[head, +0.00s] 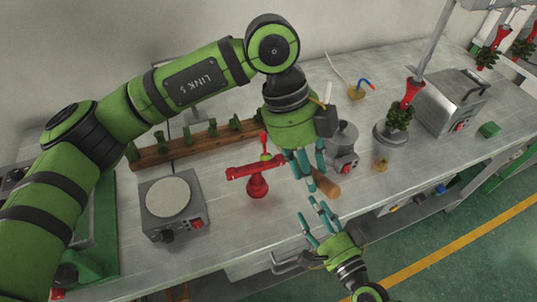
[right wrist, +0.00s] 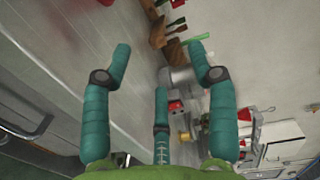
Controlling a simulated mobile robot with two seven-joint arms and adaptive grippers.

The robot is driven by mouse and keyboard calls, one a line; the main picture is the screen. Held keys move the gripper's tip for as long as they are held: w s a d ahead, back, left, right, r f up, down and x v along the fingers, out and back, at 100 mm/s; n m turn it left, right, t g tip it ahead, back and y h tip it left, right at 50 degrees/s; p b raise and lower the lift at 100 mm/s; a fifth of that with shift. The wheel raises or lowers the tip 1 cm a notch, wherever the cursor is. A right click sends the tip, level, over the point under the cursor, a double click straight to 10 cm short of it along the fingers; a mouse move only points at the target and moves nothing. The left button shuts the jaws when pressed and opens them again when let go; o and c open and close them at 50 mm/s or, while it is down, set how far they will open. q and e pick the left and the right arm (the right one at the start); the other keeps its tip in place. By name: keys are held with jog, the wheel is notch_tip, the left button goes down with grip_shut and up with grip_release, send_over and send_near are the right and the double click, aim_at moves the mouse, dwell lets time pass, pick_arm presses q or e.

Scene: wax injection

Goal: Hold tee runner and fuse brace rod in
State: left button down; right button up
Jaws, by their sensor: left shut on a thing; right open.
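The red tee runner (head: 257,183) is in the middle of the bench in the head view, with a long crossbar and a rounded foot. A short red upright with a bit of green shows at its crossbar. My left gripper (head: 305,168) points down at the crossbar's right end and is shut on it; the fingers hide the exact contact. My right gripper (head: 320,216) is open and empty over the bench's front edge, lower right of the runner. It also shows in the right wrist view (right wrist: 160,75), fingers spread. I cannot pick out the brace rod with certainty.
A brown wooden handle (head: 328,184) lies beside the left fingertips. A hot plate (head: 171,200) stands left, a wooden rack (head: 190,146) with green pieces behind. A grey pot (head: 343,140) and a metal box (head: 449,105) stand right. The bench front is mostly clear.

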jog(key=d+f+n+g, duration=0.1)
jog(key=d+f+n, duration=0.1)
jog(key=d, duration=0.2)
jog(key=s+d+f+n+g, duration=0.1)
jog(key=d+f+n, duration=0.1)
jog(key=d, duration=0.2)
jog(key=d+f+n+g, duration=0.1)
jog(key=d+f+g, duration=0.1)
jog(key=d, duration=0.2)
jog(key=shift+s+d+f+n+y, duration=0.15)
jog(key=shift+s+d+n+y, duration=0.2)
jog(key=shift+s+n+y, duration=0.05)
notch_tip(320, 180, down, 6)
jog(key=d+n+h, duration=0.1)
jog(key=d, duration=0.1)
jog(key=shift+d+h, duration=0.3)
jog(key=shift+h, duration=0.1)
